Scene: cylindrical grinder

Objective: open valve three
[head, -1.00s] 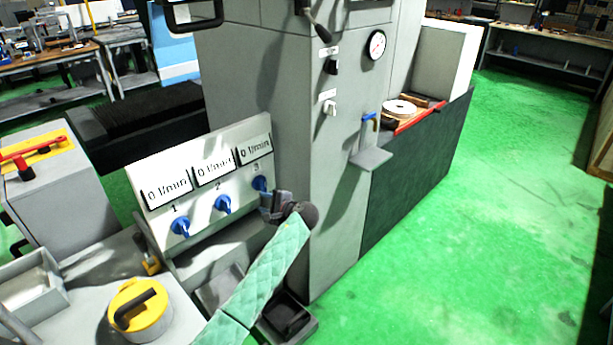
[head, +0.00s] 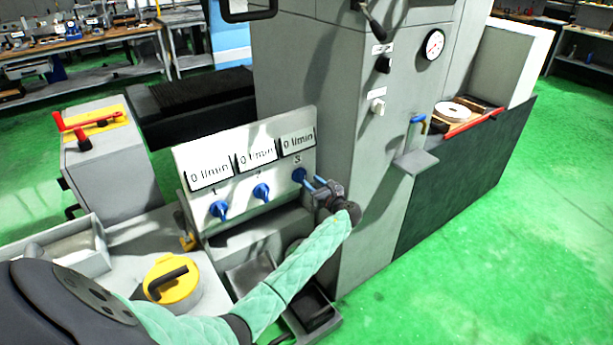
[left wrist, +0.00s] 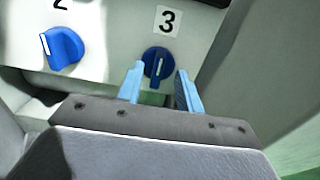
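Valve three is a blue knob (head: 299,175) under the number 3 on the white sloped panel (head: 240,198). It also shows in the left wrist view (left wrist: 155,61), with a pale line on its face. The display above it (head: 298,143) reads 0 l/min. My left gripper (head: 314,183) is just right of the knob in the head view. In the left wrist view its blue fingers (left wrist: 158,76) are apart and empty, with the knob ahead of the gap between them, nearer the left fingertip. No contact is visible. My right gripper is not in view.
Blue knobs two (head: 261,192) and one (head: 219,209) sit left of valve three, with displays also at 0 l/min. The tall grey machine column (head: 365,130) stands close to the right. A yellow lidded pot (head: 172,279) is below the panel.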

